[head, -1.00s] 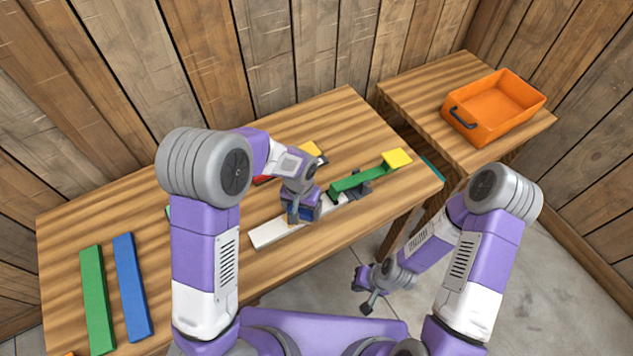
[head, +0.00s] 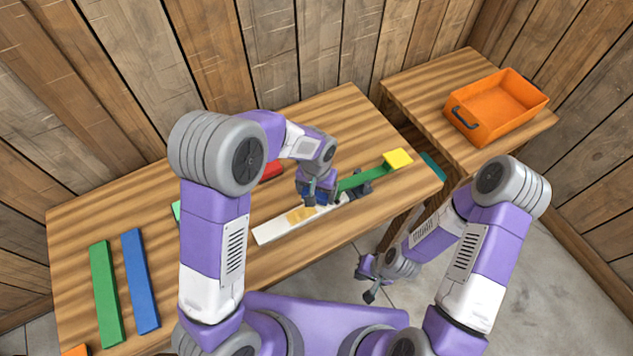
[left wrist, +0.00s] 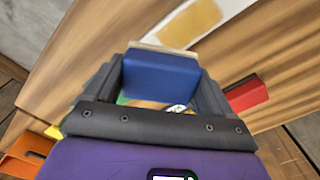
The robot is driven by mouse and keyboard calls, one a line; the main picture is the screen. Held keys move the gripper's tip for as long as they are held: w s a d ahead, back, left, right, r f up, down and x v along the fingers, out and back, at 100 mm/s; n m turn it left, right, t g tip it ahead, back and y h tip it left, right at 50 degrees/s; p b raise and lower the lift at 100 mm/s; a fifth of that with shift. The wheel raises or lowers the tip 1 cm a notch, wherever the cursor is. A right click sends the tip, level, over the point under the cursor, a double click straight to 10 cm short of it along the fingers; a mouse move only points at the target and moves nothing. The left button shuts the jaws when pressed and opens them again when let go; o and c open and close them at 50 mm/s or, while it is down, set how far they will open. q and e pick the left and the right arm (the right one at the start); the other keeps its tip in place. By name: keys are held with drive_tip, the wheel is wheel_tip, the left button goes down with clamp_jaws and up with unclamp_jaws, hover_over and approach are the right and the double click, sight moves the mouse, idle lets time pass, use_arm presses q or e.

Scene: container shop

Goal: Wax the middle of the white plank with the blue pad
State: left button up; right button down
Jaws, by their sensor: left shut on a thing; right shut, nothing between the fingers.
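The white plank (head: 272,231) lies on the wooden table, with a yellowish-tan patch (head: 301,215) on its middle. Both the plank (left wrist: 236,5) and the patch (left wrist: 188,22) show in the left wrist view. My left gripper (head: 316,198) is shut on the blue pad (left wrist: 160,76), just right of the patch near the plank's right part. The pad has a pale strip along its far edge in the left wrist view. I cannot tell whether it touches the plank. My right gripper (head: 368,283) is shut and empty, off the table's front edge.
A green strip (head: 358,180) with a yellow block (head: 397,159) on its end and a dark clamp (head: 362,190) stand at the plank's right end. A red block (head: 271,172) lies behind. Green (head: 105,295) and blue (head: 140,282) planks lie left. An orange crate (head: 472,133) stands on the side table.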

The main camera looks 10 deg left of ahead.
use_arm(q)
drive_tip(key=shift+r+p, duration=0.7)
drive_tip(key=shift+r, duration=0.55)
